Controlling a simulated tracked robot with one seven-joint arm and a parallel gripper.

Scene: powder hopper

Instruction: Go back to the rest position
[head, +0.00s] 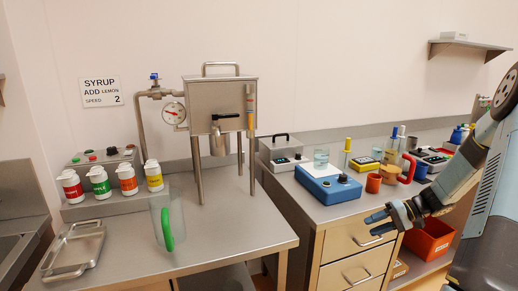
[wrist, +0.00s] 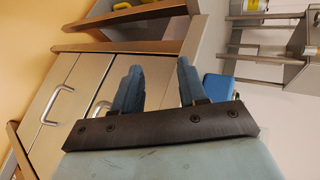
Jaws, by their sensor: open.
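My gripper (head: 382,222) is at the right in the head view, out in front of the drawer cabinet and away from the steel table. In the wrist view its two blue fingers (wrist: 156,90) stand apart with nothing between them. The wrist view looks sideways at the cabinet's drawer fronts (wrist: 62,100) and the counter edge. My arm reaches in from the right edge of the head view.
A steel table (head: 225,225) holds a hopper (head: 218,98), a clear jug with green handle (head: 167,228), a tray (head: 72,250) and several labelled bottles (head: 100,182). A blue stirrer device (head: 328,185) stands on the right counter. An orange bin (head: 428,240) sits below.

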